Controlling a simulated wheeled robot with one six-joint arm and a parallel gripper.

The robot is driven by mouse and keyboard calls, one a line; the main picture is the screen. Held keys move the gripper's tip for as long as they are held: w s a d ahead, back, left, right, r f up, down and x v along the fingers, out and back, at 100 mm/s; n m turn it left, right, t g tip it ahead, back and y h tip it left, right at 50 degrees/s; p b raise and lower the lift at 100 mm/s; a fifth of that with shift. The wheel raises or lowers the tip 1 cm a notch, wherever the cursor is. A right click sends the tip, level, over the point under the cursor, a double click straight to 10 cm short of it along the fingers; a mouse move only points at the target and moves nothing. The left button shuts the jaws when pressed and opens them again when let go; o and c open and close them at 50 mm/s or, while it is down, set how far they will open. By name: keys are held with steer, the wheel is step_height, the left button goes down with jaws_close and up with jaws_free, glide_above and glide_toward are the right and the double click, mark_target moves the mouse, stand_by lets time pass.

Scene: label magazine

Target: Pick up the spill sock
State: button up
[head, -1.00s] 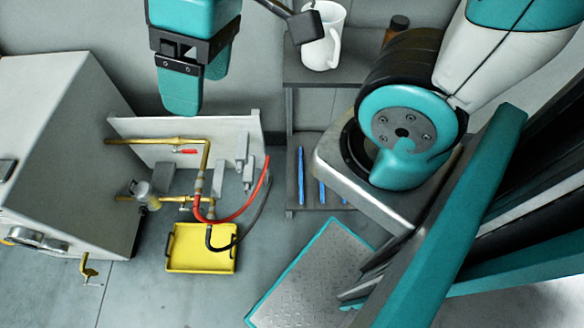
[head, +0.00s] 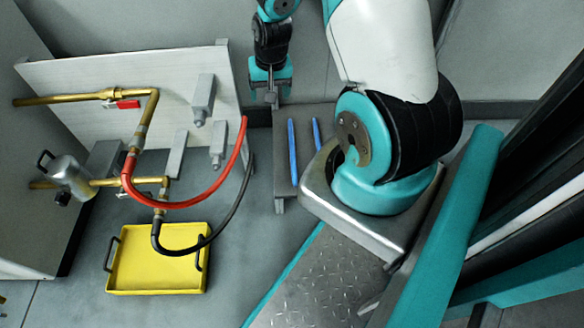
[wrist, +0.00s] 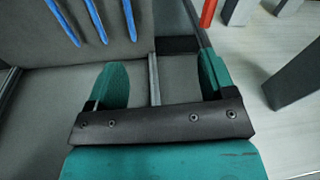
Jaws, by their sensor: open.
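Several slim blue rods lie on a grey shelf board; one blue rod (head: 293,152) shows in the head view, and one (wrist: 62,22) in the wrist view at the upper left. I cannot tell whether any of them is the spill sock, and nothing else in view is clearly one. My gripper (head: 272,97) points down behind the rods at the far end of the shelf in the head view. In the wrist view my gripper (wrist: 160,78) has its two teal fingers wide apart with nothing between them in its grasp. The rods lie beyond its left finger.
A white backboard (head: 75,75) with brass pipes (head: 60,98) and grey brackets stands left of the shelf. A red hose (head: 190,203) and a black hose (head: 185,250) hang over a yellow tray (head: 150,275) on the floor. Floor right of the tray is clear.

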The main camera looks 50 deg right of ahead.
steer(key=m+h+b, duration=0.1)
steer(key=m+b, duration=0.1)
steer(key=b, duration=0.3)
glide_toward(292, 146)
steer(key=shift+g, duration=0.3)
steer(key=f+b, duration=0.4)
steer(key=w+d+f+b, duration=0.1)
steer(key=b, duration=0.1)
steer(key=shift+f+b, duration=0.35)
steer(key=shift+f, duration=0.05)
steer(key=f+b, duration=0.1)
steer(key=f, duration=0.1)
steer(key=f+b, duration=0.4)
steer(key=shift+w+d+f, duration=0.1)
steer(key=shift+w+d, duration=0.2)
steer(key=shift+w, duration=0.05)
steer(key=c, duration=1)
steer(key=shift+r, duration=0.25)
steer(key=shift+c, duration=0.2)
